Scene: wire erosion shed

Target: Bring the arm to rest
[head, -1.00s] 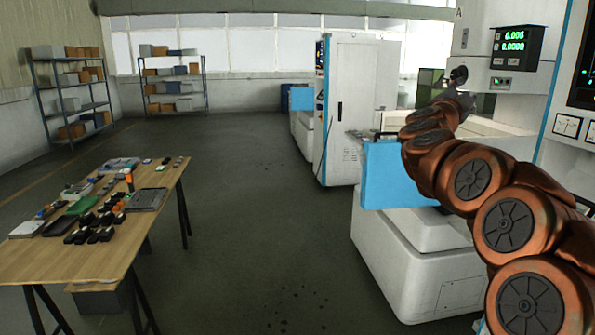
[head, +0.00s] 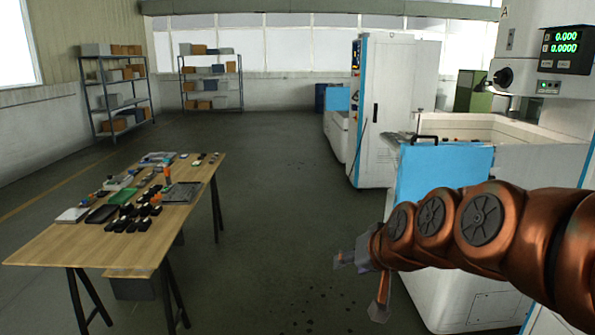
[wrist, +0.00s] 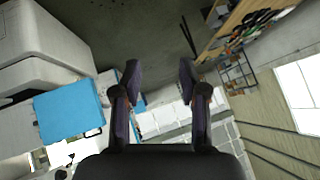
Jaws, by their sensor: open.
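My gripper (wrist: 160,78) is open in the wrist view, its two dark fingers apart with nothing between them. In the head view my arm reaches in from the right edge, low in front of the white machine. The end of the arm, with my gripper (head: 362,278), hangs over the open floor between the table and the machine.
A wooden table (head: 70,245) with several small parts stands at left. A white machine (head: 460,300) with a blue panel (head: 440,172) stands behind my arm at right. Shelves (head: 118,95) line the back left. The floor (head: 285,200) between table and machine is clear.

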